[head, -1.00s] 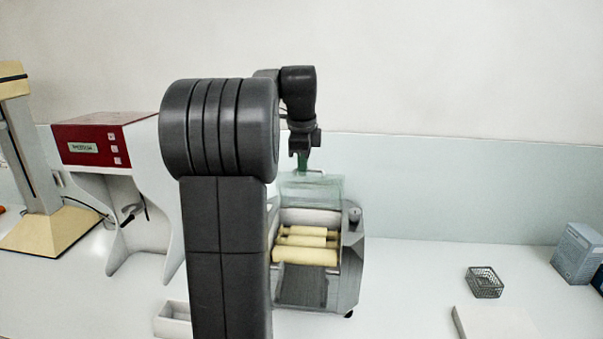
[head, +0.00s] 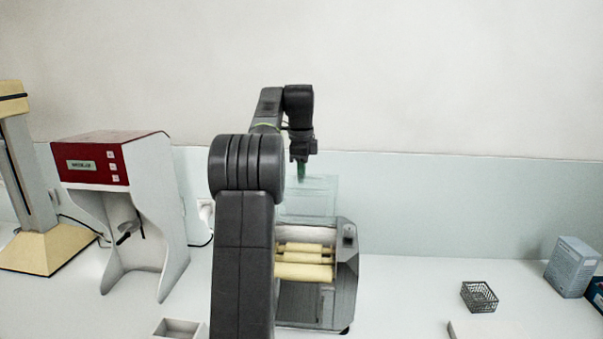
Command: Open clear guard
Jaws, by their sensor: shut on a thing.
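The clear guard (head: 318,200) is a see-through, faintly green panel standing raised behind the rollers of the mill (head: 345,270). The mill is a grey machine with several cream rollers (head: 305,262) that lie uncovered. My gripper (head: 300,172) is above the mill, pointing down, with its green fingertips at the top edge of the guard. It is shut on the guard; the exact contact is small and hard to see. My arm hides the left side of the mill.
A red and white machine (head: 92,158) and a beige stand (head: 45,250) are at the left. A small white tray (head: 178,328) is at the front. A wire basket (head: 479,297) and a blue-grey box (head: 572,266) stand at the right.

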